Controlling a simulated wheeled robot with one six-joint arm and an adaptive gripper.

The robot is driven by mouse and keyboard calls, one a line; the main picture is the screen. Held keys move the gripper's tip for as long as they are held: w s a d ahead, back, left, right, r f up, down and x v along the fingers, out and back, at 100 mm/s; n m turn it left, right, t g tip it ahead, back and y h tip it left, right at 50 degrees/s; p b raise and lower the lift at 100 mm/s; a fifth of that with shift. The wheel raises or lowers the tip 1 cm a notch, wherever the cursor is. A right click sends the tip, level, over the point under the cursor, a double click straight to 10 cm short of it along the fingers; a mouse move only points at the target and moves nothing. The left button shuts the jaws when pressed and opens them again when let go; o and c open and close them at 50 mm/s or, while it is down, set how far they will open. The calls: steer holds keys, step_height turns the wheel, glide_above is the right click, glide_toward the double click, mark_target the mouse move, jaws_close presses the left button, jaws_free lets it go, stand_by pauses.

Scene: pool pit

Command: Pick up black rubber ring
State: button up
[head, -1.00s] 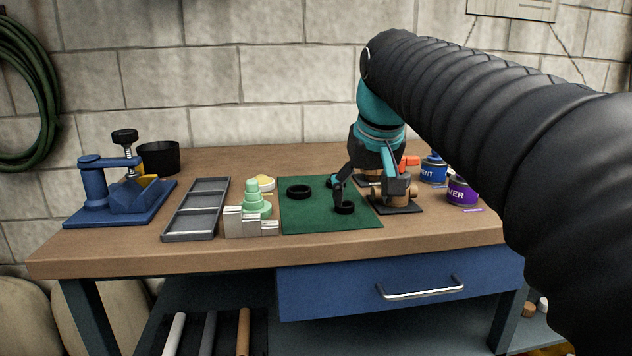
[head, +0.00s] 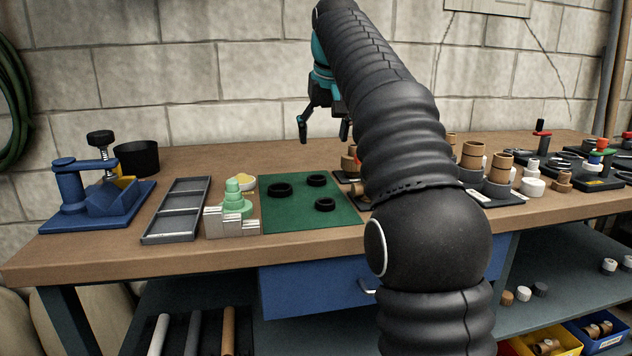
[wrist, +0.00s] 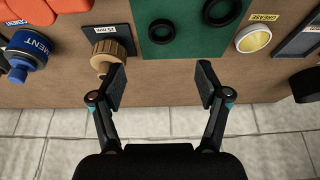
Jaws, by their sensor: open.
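Several black rubber rings lie on a green mat (head: 300,217): a larger one at left (head: 280,190), one at the back (head: 316,179) and one at the front right (head: 325,204). My gripper (head: 324,132) is open and empty, raised above the bench beyond the mat's back edge. In the wrist view, my open fingers (wrist: 162,84) point towards the bench's wall-side strip, with the back ring (wrist: 162,31) and left ring (wrist: 222,12) above them in the picture. The front ring is outside that view.
Left of the mat stand a green stepped cone (head: 234,200), a silver stepped block (head: 230,224), a grey tray (head: 176,211) and a blue vise (head: 97,190). A yellow grease tin (wrist: 253,38) is near the mat. A brown fitting (wrist: 108,52) stands on the other side.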

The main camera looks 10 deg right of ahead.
steer(key=b, duration=0.2)
glide_above(318, 184)
steer(key=s, duration=0.1)
steer(key=f, duration=0.5)
steer(key=shift+s+d+f, duration=0.15)
steer(key=shift+d, duration=0.05)
steer(key=shift+w+b+x, duration=0.2)
steer(key=shift+b+x, duration=0.3)
steer(key=shift+x, duration=2.4)
steer(key=shift+a, duration=0.1)
steer(key=c, duration=0.9)
